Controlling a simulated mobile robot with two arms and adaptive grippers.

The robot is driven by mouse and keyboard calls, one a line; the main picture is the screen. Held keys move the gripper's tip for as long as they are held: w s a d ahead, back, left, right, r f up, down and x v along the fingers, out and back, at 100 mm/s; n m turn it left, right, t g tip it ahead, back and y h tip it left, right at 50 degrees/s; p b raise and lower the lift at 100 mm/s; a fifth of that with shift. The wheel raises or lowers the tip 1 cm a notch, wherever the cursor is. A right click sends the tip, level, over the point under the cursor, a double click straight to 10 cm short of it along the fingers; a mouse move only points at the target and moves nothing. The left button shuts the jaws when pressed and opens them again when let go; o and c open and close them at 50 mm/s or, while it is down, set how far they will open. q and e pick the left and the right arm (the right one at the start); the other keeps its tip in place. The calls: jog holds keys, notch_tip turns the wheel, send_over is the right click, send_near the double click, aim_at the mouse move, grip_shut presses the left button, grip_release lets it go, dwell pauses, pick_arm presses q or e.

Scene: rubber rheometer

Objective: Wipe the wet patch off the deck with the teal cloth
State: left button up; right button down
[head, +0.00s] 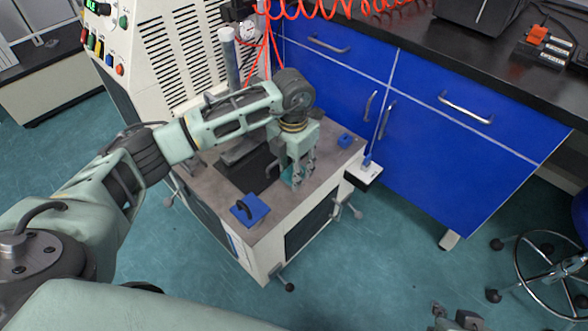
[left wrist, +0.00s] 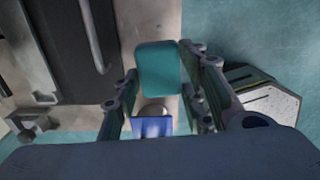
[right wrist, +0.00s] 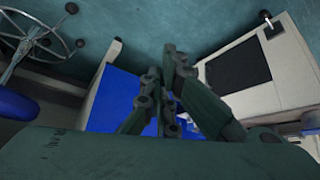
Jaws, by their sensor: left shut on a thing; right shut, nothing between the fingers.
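The teal cloth (left wrist: 160,70) is a rounded pad between the fingers of my left gripper (left wrist: 160,90), which is shut on it. In the head view, my left gripper (head: 297,180) points down over the right part of the grey-brown deck (head: 272,218), with a little of the cloth (head: 287,173) showing at its fingers. I cannot tell whether the cloth touches the deck. No wet patch can be made out; the gripper and arm hide part of the deck. My right gripper (head: 457,319) is shut and empty, low at the right, away from the deck.
A blue block with a black handle (head: 250,209) sits at the deck's front left corner. A smaller blue piece (head: 345,141) is at the right rear. A dark recess (head: 240,174) lies left of the gripper. Blue cabinets (head: 455,130) stand behind; a stool (head: 550,272) is at right.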

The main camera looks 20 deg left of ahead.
jog(key=shift+g, duration=0.9)
jog(key=shift+s+d+f, duration=0.2)
jog(key=shift+s+d, duration=0.05)
jog(key=shift+s, duration=0.4)
jog(key=shift+s+d+f, duration=0.15)
jog(key=shift+s+d, duration=0.15)
jog(key=shift+s, duration=0.3)
jog(key=shift+s+d+f, duration=0.2)
jog(key=shift+s+d, duration=0.05)
jog(key=shift+s, duration=0.4)
